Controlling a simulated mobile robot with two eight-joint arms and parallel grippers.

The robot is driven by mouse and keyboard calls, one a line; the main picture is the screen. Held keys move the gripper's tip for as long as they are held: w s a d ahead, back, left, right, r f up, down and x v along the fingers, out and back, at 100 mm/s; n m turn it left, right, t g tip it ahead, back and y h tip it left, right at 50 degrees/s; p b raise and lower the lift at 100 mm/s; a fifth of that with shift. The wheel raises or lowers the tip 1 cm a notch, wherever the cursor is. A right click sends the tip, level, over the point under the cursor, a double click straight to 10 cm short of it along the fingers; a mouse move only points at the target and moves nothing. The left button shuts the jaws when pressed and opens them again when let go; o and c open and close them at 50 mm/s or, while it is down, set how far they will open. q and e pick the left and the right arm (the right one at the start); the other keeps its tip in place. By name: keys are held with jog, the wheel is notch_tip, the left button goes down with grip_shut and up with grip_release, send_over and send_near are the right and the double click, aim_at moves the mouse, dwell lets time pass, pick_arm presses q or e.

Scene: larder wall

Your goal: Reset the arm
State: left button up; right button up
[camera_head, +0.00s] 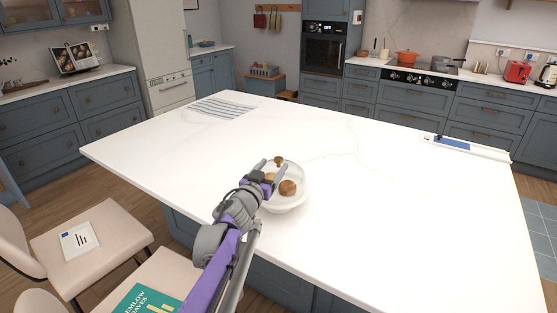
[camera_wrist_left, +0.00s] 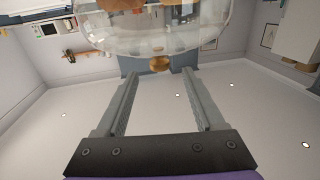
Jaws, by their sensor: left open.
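My left arm reaches in over the white island top (camera_head: 400,215). My left gripper (camera_head: 269,167) is open, with its fingers over the left side of a pale glass bowl (camera_head: 297,201). The bowl holds a few brown round pieces, the largest (camera_head: 288,187) near the middle and a small one (camera_head: 279,160) towards the far rim. In the left wrist view the two fingers (camera_wrist_left: 159,73) are spread apart. A small brown piece (camera_wrist_left: 159,63) shows beyond the gap, by the clear bowl (camera_wrist_left: 150,42). I cannot tell whether it touches a finger. My right gripper is not in view.
A striped cloth (camera_head: 218,107) lies at the island's far left corner. A white tray-like item with blue (camera_head: 462,146) lies near the far right edge. Cream chairs (camera_head: 95,240) stand at the left. The island top right of the bowl is clear.

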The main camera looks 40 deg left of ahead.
pick_arm(q)
jog(key=shift+v, duration=1.35)
jog(key=shift+d, duration=0.1)
